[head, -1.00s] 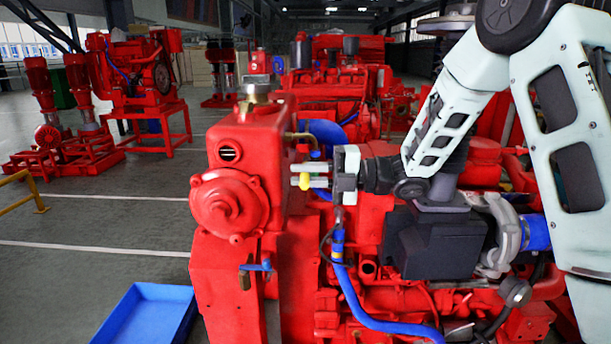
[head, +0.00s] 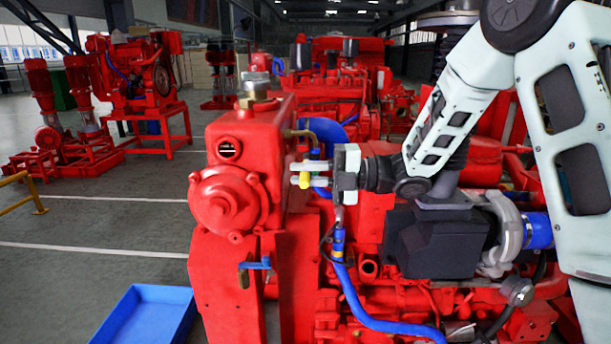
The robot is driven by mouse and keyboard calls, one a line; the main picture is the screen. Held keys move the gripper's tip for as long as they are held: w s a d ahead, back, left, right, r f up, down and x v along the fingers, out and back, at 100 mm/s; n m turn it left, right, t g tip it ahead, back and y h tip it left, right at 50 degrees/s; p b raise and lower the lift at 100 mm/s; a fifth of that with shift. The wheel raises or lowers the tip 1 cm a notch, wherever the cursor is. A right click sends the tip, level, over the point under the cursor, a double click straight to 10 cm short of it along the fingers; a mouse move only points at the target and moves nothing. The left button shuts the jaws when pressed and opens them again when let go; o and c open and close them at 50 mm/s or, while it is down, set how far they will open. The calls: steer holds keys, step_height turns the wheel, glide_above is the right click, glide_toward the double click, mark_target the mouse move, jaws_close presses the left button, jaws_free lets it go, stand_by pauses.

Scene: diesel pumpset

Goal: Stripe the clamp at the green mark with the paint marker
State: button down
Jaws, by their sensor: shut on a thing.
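My gripper (head: 300,174) is in the middle of the head view, pointing left with its pale fingers one above the other. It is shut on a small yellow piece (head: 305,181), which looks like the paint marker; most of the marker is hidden. The gripper is in front of a thick blue hose (head: 327,134) and right of the red housing with the round cover (head: 228,203). I cannot make out a green mark, nor tell which band is the clamp.
A blue tray (head: 150,316) lies on the floor at the lower left.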

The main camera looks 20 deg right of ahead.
mark_target(304, 180)
steer(key=shift+s, duration=0.15)
steer(key=shift+s+a+b, duration=0.35)
steer(key=shift+s, duration=0.4)
steer(key=shift+s+a+b, duration=0.3)
steer(key=shift+s+b, duration=0.1)
steer(key=shift+s, duration=0.3)
steer(key=shift+s+a+b, duration=0.35)
steer(key=shift+s, duration=0.4)
